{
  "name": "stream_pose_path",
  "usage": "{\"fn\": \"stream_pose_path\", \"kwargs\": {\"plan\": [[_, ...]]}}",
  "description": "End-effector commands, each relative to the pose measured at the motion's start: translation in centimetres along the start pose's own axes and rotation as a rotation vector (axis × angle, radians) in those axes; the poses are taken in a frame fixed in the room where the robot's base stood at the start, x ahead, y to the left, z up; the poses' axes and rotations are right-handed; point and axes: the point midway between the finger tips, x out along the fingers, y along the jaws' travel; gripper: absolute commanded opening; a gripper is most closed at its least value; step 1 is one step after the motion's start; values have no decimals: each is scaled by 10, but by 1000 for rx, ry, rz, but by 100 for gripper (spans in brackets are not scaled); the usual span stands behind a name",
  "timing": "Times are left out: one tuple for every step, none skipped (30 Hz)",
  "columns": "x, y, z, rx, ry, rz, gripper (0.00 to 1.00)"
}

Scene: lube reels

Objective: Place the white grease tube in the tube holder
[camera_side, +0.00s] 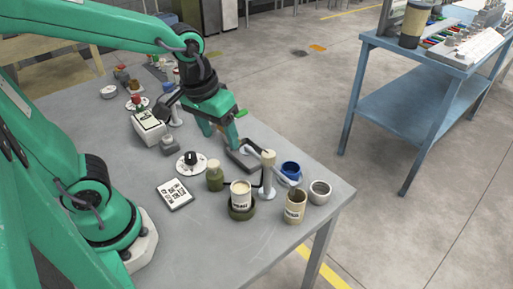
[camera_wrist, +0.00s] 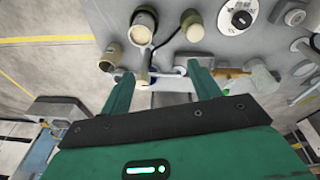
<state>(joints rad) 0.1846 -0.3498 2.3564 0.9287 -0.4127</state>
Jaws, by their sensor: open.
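My gripper (camera_side: 221,134) is open above the bench, its green fingers pointing down and nothing held. In the wrist view its fingertips (camera_wrist: 164,80) are spread. A pale upright tube (camera_side: 268,168) stands on a small white round base, right of my gripper; in the wrist view this tube (camera_wrist: 144,66) shows near the left finger. A white labelled container (camera_side: 241,193) sits in an olive ring (camera_side: 242,213); this container (camera_wrist: 140,34) is farther off in the wrist view. I cannot tell for certain which is the grease tube or the tube holder.
A beige cup (camera_side: 295,208), grey metal ring (camera_side: 319,191) and blue cup (camera_side: 291,169) stand near the bench's right corner. An olive bottle (camera_side: 215,177) and a black knob on a white disc (camera_side: 191,160) stand left.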

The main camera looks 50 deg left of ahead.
Motion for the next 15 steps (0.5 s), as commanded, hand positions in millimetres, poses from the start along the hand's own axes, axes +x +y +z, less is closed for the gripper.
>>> {"fn": "stream_pose_path", "kwargs": {"plan": [[-8, -7, 1, 17, 35, 9, 62], [-12, -11, 2, 32, 52, 12, 62], [-17, -16, 3, 51, 76, 16, 62], [-21, -19, 4, 67, 95, 18, 62], [-25, -23, 6, 82, 113, 19, 62], [-29, -28, 8, 101, 138, 20, 62], [-33, -31, 9, 116, 156, 20, 62], [-35, -34, 10, 129, 172, 19, 62], [-39, -38, 12, 148, 194, 17, 62], [-42, -40, 14, 160, 210, 16, 62], [-44, -43, 15, 172, 224, 13, 62], [-46, -46, 16, 187, 240, 10, 62], [-48, -48, 18, 196, 251, 8, 62], [-49, -49, 18, 205, 260, 6, 62], [-51, -51, 20, 213, 272, 3, 62]]}}
